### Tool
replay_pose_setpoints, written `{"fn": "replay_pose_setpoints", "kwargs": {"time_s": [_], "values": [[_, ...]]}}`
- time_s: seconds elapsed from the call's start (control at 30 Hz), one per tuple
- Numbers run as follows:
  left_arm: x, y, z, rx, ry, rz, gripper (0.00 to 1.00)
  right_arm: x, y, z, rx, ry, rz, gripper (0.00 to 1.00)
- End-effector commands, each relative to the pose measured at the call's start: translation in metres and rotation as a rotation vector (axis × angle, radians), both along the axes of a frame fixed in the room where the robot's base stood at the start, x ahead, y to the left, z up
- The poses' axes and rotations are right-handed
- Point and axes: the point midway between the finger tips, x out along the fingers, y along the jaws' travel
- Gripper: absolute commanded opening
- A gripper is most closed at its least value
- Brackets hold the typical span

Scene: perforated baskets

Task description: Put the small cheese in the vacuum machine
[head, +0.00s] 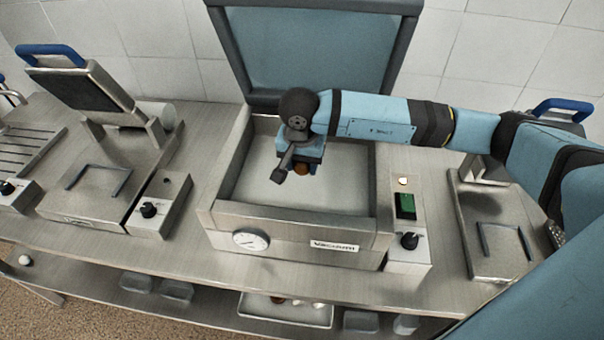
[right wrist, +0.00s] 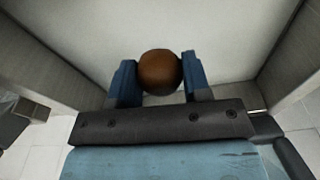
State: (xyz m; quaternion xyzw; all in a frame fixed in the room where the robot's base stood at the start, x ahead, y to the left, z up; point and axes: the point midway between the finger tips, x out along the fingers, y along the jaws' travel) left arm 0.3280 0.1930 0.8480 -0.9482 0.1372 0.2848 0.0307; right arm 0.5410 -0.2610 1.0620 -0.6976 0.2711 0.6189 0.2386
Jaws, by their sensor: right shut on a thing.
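The vacuum machine (head: 226,215) stands in the middle of the steel counter with its lid (head: 310,50) raised at the back. Its chamber is open and pale inside. My right gripper (head: 300,168) is over the chamber and points down into it. It is shut on a small round brown thing, the small cheese (head: 301,169). In the right wrist view the cheese (right wrist: 160,71) sits between the two blue fingers, above the pale chamber floor, with the chamber walls on both sides. Whether it touches the floor I cannot tell. My left gripper is not in view.
A sealing device (head: 85,200) with a tilted dark lid and blue handle stands at the left. A similar one (head: 490,235) stands at the right, partly behind my right arm. A tray (head: 262,312) with small items lies on the shelf below. The chamber walls rise around my gripper.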

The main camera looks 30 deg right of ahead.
Motion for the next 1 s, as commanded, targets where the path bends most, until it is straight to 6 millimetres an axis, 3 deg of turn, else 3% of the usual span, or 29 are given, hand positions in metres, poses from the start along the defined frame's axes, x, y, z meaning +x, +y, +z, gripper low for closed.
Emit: {"fn": "replay_pose_setpoints", "kwargs": {"time_s": [0.23,0.43,0.83,0.87,0.93,1.0], "values": [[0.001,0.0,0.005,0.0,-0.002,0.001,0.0,0.0,0.0,-0.019,0.0,0.001,-0.001,0.21],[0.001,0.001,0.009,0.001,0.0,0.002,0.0,0.0,0.0,-0.047,0.001,0.001,-0.001,0.21],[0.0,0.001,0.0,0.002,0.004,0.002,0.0,0.0,0.0,-0.055,0.0,-0.001,0.0,0.21],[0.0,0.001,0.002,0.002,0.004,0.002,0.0,0.0,0.0,-0.054,0.0,-0.001,0.0,0.49],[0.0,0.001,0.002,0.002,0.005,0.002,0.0,0.0,0.0,-0.053,0.0,-0.001,0.0,0.65],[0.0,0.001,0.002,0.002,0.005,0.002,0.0,0.0,0.0,-0.053,0.0,-0.001,-0.001,0.7]]}}
